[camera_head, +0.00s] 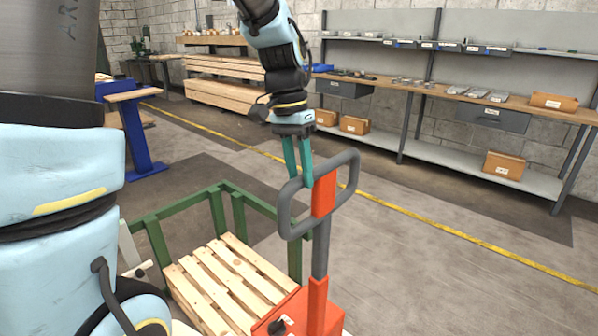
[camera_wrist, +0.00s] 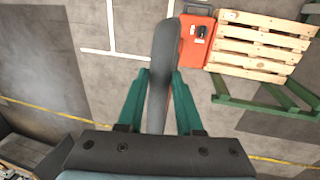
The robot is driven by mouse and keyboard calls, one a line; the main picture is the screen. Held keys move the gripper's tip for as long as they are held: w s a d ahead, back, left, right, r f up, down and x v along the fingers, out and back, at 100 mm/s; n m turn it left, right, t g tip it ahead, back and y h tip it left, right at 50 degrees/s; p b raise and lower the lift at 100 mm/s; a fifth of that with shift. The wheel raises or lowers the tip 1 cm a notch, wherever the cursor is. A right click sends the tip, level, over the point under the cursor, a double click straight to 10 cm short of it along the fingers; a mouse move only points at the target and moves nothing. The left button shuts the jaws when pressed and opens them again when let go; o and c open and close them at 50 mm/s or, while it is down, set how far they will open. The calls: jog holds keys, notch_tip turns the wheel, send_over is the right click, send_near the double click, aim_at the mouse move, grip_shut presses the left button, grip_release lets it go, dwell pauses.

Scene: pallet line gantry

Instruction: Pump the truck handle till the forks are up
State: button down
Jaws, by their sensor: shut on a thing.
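The truck handle (camera_head: 348,197) is a grey loop with an orange middle on a grey and orange shaft, standing near upright in the head view. Its grey bar (camera_wrist: 165,60) runs up the middle of the wrist view. My gripper (camera_head: 300,180) has teal fingers pointing down at the left part of the loop; in the wrist view the fingers (camera_wrist: 160,95) lie on both sides of the bar, shut on it. The truck's orange body (camera_head: 283,312) is at the bottom of the head view and also shows in the wrist view (camera_wrist: 194,45). The forks are not clearly visible.
A wooden pallet (camera_head: 225,275) lies beside the truck inside a green frame (camera_head: 157,245). A workbench (camera_head: 440,95) with boxes stands along the back wall. A blue stand (camera_head: 135,135) is at left. The floor at right is clear, crossed by a yellow line.

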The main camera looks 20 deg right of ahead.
jog(key=s+d+f+t+b, duration=0.1)
jog(key=s+d+f+b, duration=0.2)
jog(key=s+d, duration=0.3)
jog(key=s+d+f+b, duration=0.3)
jog(key=s+d, duration=0.3)
jog(key=s, duration=0.9)
jog(key=s+d+f+t+y+b, duration=0.1)
jog(key=s+d+f+b, duration=0.2)
jog(key=s, duration=0.8)
jog(key=d+f, duration=0.2)
jog(key=d, duration=0.1)
jog(key=shift+s+f+t, duration=0.25)
jog(key=shift+s+t, duration=0.05)
jog(key=shift+d, duration=0.1)
jog(key=c, duration=0.6)
grip_release()
notch_tip(320, 180, up, 11)
jog(key=shift+s+f, duration=0.1)
jog(key=shift+s, duration=0.05)
jog(key=shift+s, duration=0.1)
